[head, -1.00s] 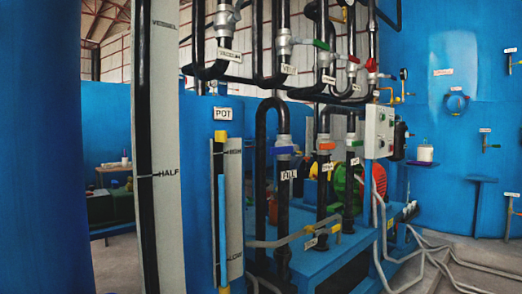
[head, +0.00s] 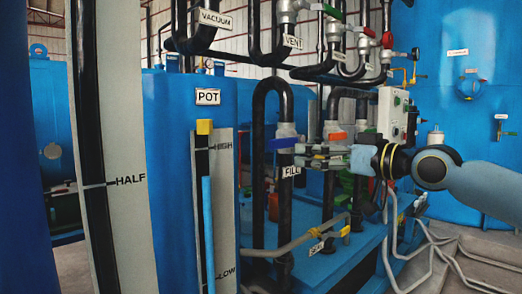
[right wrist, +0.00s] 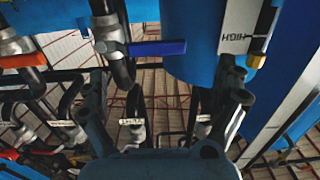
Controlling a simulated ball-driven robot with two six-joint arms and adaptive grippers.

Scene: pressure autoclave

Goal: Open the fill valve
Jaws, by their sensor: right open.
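The fill valve has a blue lever (head: 283,143) on a grey body on a black upright pipe. The FILL label (head: 291,172) hangs just below it. The lever lies crosswise to the pipe. My right gripper (head: 302,156) comes in from the right with its fingers beside the valve, near the lever. In the right wrist view the blue lever (right wrist: 158,48) shows beyond the open, empty fingers (right wrist: 166,92), between their directions; I see no contact. My left gripper is out of view.
An orange-handled valve (head: 337,136) sits right of the fill valve, close to my right gripper. A grey pipe with a yellow lever (head: 334,228) runs below. The POT tank (head: 170,150) and its level gauge (head: 226,190) stand to the left. Vacuum and vent pipes run above.

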